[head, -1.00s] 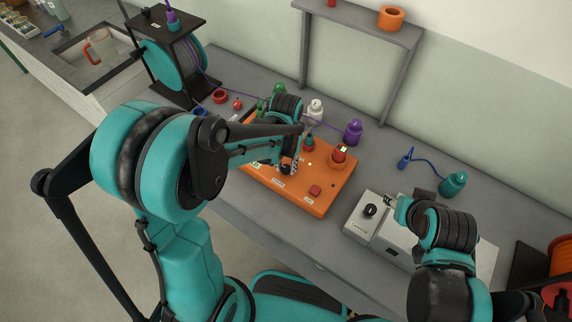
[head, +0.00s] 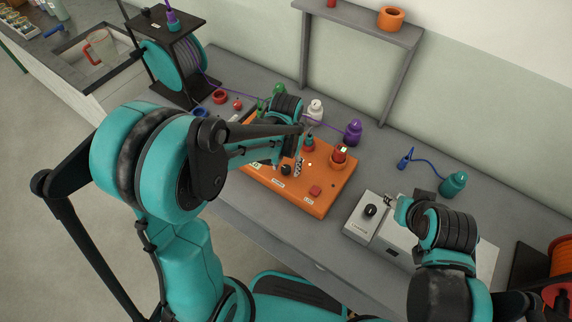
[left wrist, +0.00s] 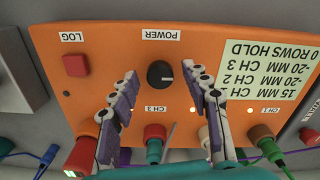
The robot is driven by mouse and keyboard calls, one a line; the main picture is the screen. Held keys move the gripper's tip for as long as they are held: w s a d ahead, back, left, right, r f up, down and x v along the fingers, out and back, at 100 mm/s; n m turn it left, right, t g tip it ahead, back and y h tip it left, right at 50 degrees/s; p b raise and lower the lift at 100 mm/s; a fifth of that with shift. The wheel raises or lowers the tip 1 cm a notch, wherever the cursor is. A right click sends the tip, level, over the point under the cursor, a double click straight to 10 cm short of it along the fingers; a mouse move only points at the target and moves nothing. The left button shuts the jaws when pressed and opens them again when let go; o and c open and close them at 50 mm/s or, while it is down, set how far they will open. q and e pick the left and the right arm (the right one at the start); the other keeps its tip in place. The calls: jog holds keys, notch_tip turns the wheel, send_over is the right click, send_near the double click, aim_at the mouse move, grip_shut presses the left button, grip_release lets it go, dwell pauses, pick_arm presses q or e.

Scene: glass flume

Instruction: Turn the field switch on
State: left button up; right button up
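An orange control box (head: 322,203) lies on the grey bench. In the left wrist view its face (left wrist: 215,45) appears upside down, with a round black knob (left wrist: 160,74) by a POWER label; the knob (head: 286,170) also shows in the head view. I can read no label saying FIELD. My left gripper (left wrist: 159,76) is open, its fingers apart on either side of the knob with visible gaps. My right gripper (head: 390,201) is beside a pale grey box (head: 360,228) with a black knob (head: 371,210); its finger opening is too small to judge.
A red button (left wrist: 75,65) sits by the LOG label. Coloured plugs line the orange box's far edge. A grey shelf frame (head: 397,75) rises at the back.

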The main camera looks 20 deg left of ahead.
aim_at(284, 170)
pick_arm(q)
notch_tip(284, 170, up, 12)
dwell(0.6)
jog(key=s+a+n+t, duration=0.1)
jog(key=s+a+t, duration=0.4)
jog(key=s, duration=0.5)
jog(key=shift+s+r+t, duration=0.2)
jog(key=shift+s+t, duration=0.1)
jog(key=shift+t, duration=0.8)
